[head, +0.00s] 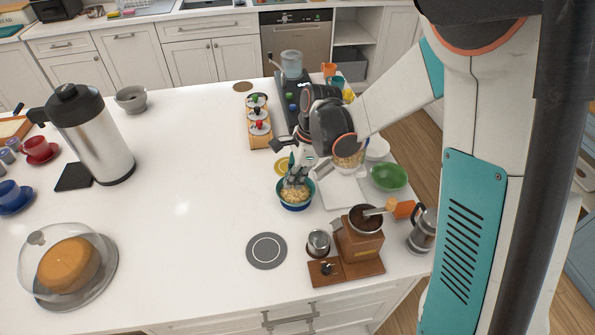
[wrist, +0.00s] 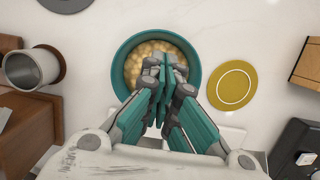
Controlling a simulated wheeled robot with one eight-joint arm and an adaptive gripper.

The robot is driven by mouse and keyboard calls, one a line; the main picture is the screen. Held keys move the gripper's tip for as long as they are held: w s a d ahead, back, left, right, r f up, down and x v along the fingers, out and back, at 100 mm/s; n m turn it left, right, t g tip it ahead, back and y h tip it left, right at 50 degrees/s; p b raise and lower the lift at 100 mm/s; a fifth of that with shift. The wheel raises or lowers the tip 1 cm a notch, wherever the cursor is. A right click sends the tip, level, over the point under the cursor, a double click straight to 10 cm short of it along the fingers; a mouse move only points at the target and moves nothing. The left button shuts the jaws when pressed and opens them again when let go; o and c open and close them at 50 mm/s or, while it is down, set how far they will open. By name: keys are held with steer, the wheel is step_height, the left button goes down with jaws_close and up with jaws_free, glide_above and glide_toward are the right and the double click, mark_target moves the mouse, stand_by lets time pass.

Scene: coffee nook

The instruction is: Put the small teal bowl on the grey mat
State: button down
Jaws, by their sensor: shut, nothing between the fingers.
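The small teal bowl (head: 296,206) stands on the white counter and holds pale yellow round pieces. It also shows in the wrist view (wrist: 118,72). The grey mat (head: 266,262), round with a thin white ring, lies bare in front of the bowl and to its left in the head view. Only its edge shows at the top of the wrist view (wrist: 66,5). My gripper (head: 296,183) is shut and empty, with its fingers over the bowl. In the wrist view the fingertips (wrist: 164,72) cover part of the bowl and its contents. I cannot tell whether they touch them.
A yellow mat (wrist: 233,87) lies beside the bowl. A wooden grinder (head: 360,240) and a metal cup (head: 318,242) stand right of the grey mat. A green bowl (head: 388,178) is farther right. The counter left of the grey mat is clear up to the cake dome (head: 66,262).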

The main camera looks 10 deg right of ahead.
mark_target(282, 194)
steer(key=shift+x, duration=1.15)
steer(key=shift+a+b, duration=0.4)
steer(key=shift+a, duration=0.75)
steer(key=shift+d+r, duration=0.1)
